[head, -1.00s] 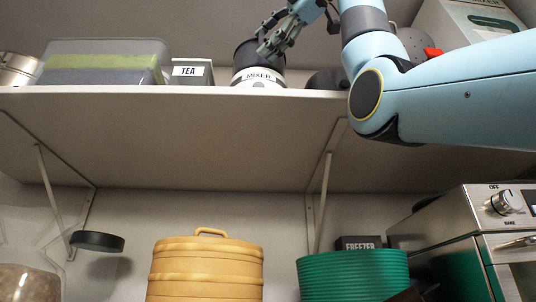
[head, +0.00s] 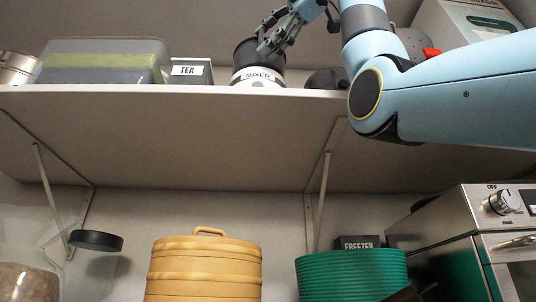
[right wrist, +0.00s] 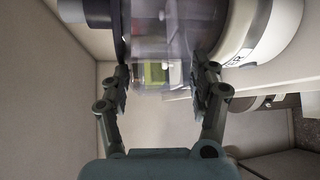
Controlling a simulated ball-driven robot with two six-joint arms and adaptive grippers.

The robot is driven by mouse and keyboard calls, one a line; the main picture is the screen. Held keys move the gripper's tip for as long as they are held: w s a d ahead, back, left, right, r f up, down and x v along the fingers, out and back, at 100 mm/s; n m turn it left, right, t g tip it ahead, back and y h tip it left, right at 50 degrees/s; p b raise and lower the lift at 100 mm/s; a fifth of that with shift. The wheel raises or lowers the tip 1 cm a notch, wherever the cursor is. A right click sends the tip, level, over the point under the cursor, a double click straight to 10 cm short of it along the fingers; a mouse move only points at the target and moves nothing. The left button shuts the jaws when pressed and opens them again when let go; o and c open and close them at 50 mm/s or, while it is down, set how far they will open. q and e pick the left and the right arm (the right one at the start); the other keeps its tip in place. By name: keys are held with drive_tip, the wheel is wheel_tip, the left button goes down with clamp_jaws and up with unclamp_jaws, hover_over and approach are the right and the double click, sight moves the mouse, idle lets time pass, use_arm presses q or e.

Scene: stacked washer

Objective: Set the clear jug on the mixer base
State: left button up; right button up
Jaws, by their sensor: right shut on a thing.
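The mixer base (head: 258,80), white with a MIXER label, stands on the upper shelf with a dark cylindrical part directly above it. It also shows at the upper right in the right wrist view (right wrist: 271,30). The clear jug (right wrist: 165,42) is see-through with a dark end piece at the left of that view. Its other end meets or lies close to the mixer base; I cannot tell if it is fully seated. My right gripper (right wrist: 163,92) is shut on the jug, one finger on each side. It also shows in the head view (head: 270,42). My left gripper is not in view.
On the shelf (head: 200,97), a TEA box (head: 190,71) and a clear container (head: 110,62) stand left of the mixer. A dark rounded object (head: 325,79) is close on its right.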

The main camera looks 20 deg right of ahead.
drive_tip(key=shift+f+b, duration=0.45)
drive_tip(key=shift+f, duration=0.05)
drive_tip(key=o, duration=1.4)
drive_tip(key=b+v, duration=0.4)
drive_tip(key=v, duration=0.7)
drive_tip(key=shift+s+f, duration=0.1)
